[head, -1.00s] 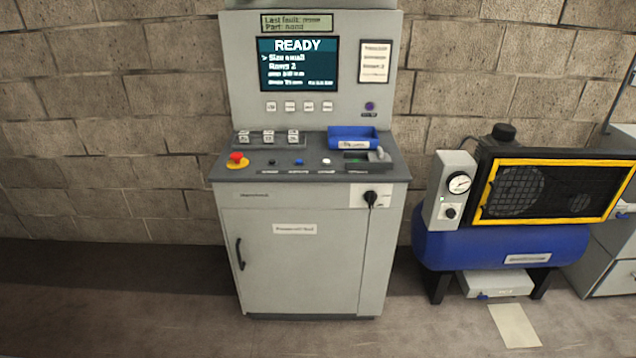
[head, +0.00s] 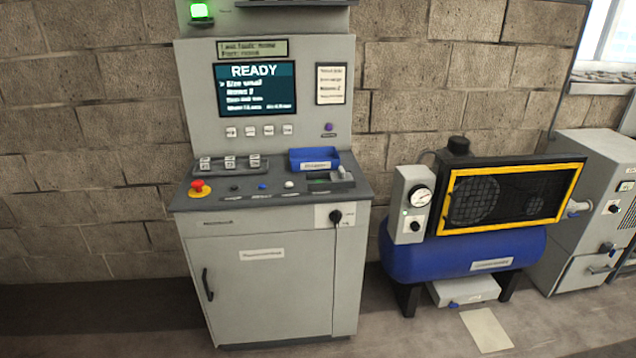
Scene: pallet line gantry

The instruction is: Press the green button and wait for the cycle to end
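A grey control cabinet (head: 262,290) stands against the block wall. Its screen (head: 256,88) reads READY with smaller lines below. On the sloped desk (head: 350,193) sit a red mushroom button on a yellow base (head: 199,188), a dark button (head: 235,188), a blue button (head: 262,186) and a white button (head: 289,184). A dark panel with a small grey lever (head: 343,173) is at the desk's right; a greenish patch there is too small to identify. A green lit lamp or button (head: 200,11) shows at the top left. Neither of my grippers is in view.
A blue tray (head: 314,160) sits at the back of the desk. Right of the cabinet stands a blue compressor tank (head: 462,255) with a gauge (head: 420,196) and yellow-framed guard. A grey machine (head: 585,190) stands further right. Floor in front is visible; a paper sheet (head: 487,330) lies there.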

